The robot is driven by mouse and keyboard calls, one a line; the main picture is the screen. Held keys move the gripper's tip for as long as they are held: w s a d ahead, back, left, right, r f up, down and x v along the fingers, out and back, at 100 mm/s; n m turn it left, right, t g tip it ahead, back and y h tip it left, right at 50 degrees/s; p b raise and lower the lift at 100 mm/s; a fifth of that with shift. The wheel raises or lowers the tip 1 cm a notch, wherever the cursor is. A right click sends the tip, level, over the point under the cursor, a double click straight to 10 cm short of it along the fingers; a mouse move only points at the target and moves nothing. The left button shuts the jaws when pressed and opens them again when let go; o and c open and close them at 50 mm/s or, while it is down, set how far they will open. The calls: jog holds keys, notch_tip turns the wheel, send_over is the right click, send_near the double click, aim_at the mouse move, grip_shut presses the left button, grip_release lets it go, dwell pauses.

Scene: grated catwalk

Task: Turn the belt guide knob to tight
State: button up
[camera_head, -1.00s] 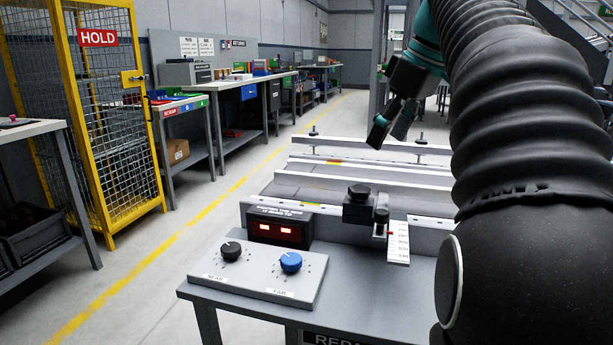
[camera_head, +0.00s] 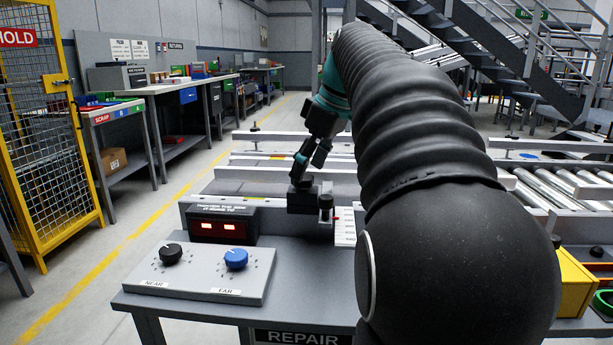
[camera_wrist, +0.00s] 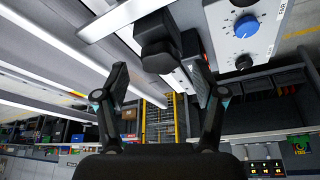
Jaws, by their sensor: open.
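A black guide clamp with a dark knob on top (camera_head: 301,188) sits on the grey rail, beside a white scale (camera_head: 345,227) with a red pointer. I take it to be the belt guide knob; no tight marking is legible. It also shows in the wrist view (camera_wrist: 158,45), ahead of and roughly between my fingers. My gripper (camera_head: 310,160) is open and empty, just above the knob in the head view. In the wrist view my gripper (camera_wrist: 158,82) has its fingers spread wide. I cannot tell the exact gap to the knob.
A grey panel (camera_head: 200,285) carries a black NEAR knob (camera_head: 171,254) and a blue FAR knob (camera_head: 236,259). Behind it stands a black display box (camera_head: 222,226) with two lit red windows. Conveyor rails run behind the clamp. A yellow bin (camera_head: 577,283) is at right.

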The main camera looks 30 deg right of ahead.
jog(key=shift+x, duration=0.85)
jog(key=c, duration=1.1)
jog(key=shift+c, duration=0.2)
